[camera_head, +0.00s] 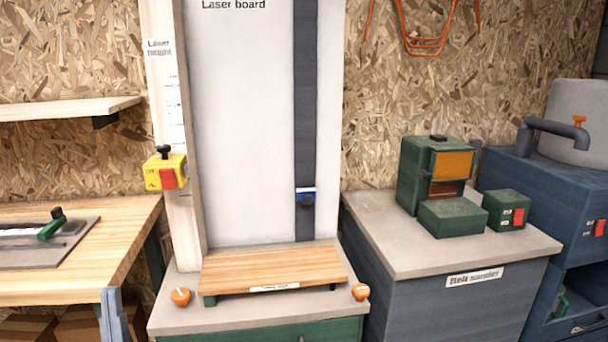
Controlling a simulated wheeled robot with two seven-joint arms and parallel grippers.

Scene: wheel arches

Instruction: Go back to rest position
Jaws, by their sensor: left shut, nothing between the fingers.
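My left gripper (111,293) shows at the bottom left of the head view as a narrow blue-grey shape pointing up. It is shut, with nothing held. My right gripper is not in view.
The laser board (240,120) stands in the middle, with a yellow box (166,173) on its left post. A green belt sander (414,172) stands on the grey cabinet at right. A blue machine (520,170) is at far right. Orange knobs (180,297) sit on the stand.

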